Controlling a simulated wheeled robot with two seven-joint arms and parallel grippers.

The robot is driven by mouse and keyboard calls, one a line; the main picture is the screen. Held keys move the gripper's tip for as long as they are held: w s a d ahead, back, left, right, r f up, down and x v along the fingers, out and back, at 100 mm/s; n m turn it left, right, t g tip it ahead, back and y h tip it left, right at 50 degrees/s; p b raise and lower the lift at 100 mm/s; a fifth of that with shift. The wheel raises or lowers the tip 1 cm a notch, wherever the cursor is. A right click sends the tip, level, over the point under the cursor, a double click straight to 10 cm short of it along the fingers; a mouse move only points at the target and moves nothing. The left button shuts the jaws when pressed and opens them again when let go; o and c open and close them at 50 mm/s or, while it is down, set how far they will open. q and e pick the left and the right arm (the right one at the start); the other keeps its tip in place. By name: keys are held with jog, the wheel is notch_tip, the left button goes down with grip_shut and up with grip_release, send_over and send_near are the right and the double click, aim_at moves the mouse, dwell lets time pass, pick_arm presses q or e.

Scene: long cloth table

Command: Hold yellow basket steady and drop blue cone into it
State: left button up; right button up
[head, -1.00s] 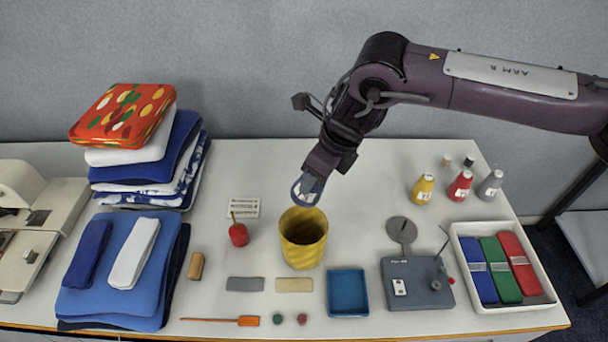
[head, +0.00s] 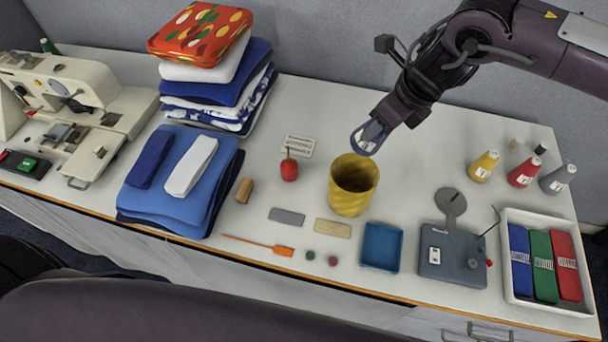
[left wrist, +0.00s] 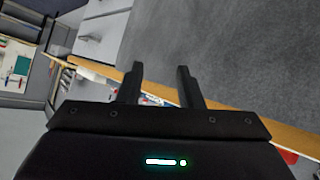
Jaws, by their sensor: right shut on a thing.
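The yellow basket (head: 350,200), round and ribbed, stands upright on the table near the middle in the head view. My right gripper (head: 370,135) is just above and behind its rim, shut on the blue cone (head: 362,143). The cone is held tilted near the basket's far right rim, and the jaws partly hide it. My left gripper (left wrist: 159,85) shows in the left wrist view with its two fingers apart and nothing between them. It is off the table's edge, away from the basket.
Yellow, red and grey cones (head: 524,173) stand at the right. A red pincushion (head: 289,170) is left of the basket, a blue tray (head: 381,247) in front right. A white tray (head: 513,290) holds folded cloths. Fabric stacks (head: 170,205) and a sewing machine (head: 90,85) fill the left.

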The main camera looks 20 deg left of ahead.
pick_arm(q)
jog(key=w+d+r+m+h, duration=0.1)
jog(key=w+r, duration=0.1)
jog(key=w, duration=0.1)
jog(key=w+r+m+h, duration=0.1)
jog(key=w+r, duration=0.1)
jog(key=w, duration=0.1)
jog(key=w+d+r+m+h, duration=0.1)
jog(key=w+r, duration=0.1)
jog(key=r, duration=0.1)
jog(key=shift+w+d, duration=0.3)
jog(key=shift+w, duration=0.1)
jog(key=w+r+m+g+h, duration=0.3)
jog(key=w+r+m, duration=0.1)
jog(key=w+r, duration=0.25)
jog(key=m+g+y, duration=0.2)
send_near(360, 194)
jog(key=x, duration=0.7)
jog(key=shift+w+d+f, duration=0.1)
jog(key=shift+w+f, duration=0.05)
jog(key=shift+f, duration=0.25)
jog(key=shift+c, duration=0.4)
